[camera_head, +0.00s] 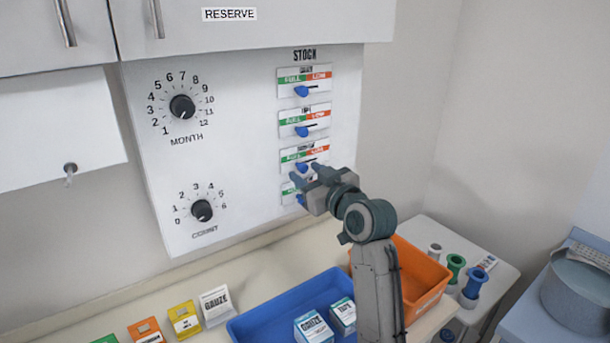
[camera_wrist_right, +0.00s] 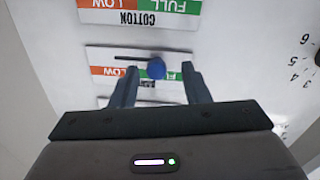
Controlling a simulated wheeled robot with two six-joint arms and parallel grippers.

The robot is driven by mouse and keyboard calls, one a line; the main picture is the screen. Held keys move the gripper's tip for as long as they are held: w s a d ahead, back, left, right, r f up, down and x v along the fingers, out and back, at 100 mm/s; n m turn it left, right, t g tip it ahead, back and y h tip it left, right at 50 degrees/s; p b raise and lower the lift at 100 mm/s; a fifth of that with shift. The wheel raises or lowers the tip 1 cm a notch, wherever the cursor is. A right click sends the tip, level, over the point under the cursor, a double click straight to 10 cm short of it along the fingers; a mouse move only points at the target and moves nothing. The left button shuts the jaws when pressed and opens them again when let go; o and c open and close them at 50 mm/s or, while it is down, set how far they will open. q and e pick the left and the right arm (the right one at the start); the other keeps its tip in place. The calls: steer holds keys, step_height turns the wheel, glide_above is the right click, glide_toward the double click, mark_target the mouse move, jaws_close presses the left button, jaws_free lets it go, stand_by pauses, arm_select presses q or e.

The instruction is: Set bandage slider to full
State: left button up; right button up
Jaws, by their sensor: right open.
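The STOCK column holds several sliders with blue knobs, each with green FULL at left and orange-red LOW at right. My right gripper (camera_head: 305,174) is open at the third slider from the top, whose label I cannot read. That slider's blue knob (camera_wrist_right: 157,68) sits between the two fingers in the upside-down right wrist view, with a gap to each finger. The knob is at the FULL-side end of its dark slot (camera_wrist_right: 130,58). My right gripper partly hides the third and fourth sliders in the head view. My left gripper is not in view.
Above are two more sliders with knobs (camera_head: 301,91) (camera_head: 301,132). The COTTON label (camera_wrist_right: 137,19) belongs to the bottom slider. Two dials, MONTH (camera_head: 182,107) and a lower one (camera_head: 202,211), are at left. Below stand a blue tray (camera_head: 262,322) and an orange bin (camera_head: 422,278).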

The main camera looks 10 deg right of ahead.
steer(key=b+v, duration=0.2)
steer(key=v, duration=0.7)
steer(key=shift+s+b, duration=0.2)
steer(key=shift+b, duration=0.15)
